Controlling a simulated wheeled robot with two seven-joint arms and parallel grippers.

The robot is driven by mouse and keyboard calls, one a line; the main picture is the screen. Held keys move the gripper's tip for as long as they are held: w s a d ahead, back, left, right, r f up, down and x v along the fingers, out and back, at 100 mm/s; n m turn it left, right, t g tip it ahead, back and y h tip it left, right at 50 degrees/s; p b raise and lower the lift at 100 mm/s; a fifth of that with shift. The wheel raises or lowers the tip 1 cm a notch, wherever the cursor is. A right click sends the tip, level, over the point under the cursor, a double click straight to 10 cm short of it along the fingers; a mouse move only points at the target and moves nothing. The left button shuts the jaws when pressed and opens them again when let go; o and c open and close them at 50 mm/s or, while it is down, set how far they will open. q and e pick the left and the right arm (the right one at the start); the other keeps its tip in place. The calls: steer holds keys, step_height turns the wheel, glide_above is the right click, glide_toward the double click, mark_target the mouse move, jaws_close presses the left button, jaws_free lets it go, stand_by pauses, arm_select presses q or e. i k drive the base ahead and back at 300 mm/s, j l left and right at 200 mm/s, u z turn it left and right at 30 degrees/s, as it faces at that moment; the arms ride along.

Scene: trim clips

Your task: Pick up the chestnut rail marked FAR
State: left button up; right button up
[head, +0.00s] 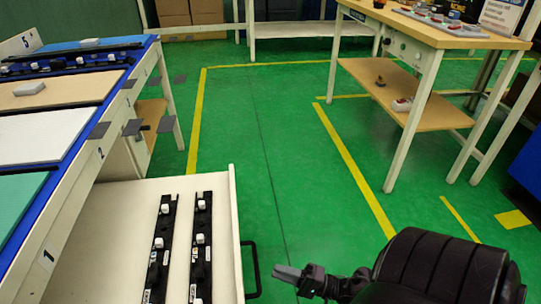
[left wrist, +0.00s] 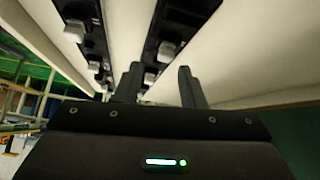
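Two long dark rails with small white clips lie side by side in the open drawer, a left rail (head: 159,249) and a right rail (head: 201,248). Both run past the bottom of the head view. They carry small labels that I cannot read, so I cannot tell which is marked FAR. In the left wrist view, my left gripper (left wrist: 160,82) is open and empty. One dark rail (left wrist: 172,32) shows beyond its fingers, and another rail (left wrist: 88,38) lies to the left. My left gripper is outside the head view. My right gripper (head: 284,273) is right of the drawer, away from the rails; its finger gap is unclear.
The white drawer (head: 234,225) has a dark handle (head: 254,270) on its right side. A blue-edged bench (head: 75,190) with coloured mats and more dark rails (head: 65,63) stands at left. A wooden-topped table (head: 455,38) stands at right. Green floor between them is clear.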

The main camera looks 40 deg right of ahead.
mark_target(201, 292)
steer(key=k+l, duration=0.75)
steer(key=k, duration=0.1)
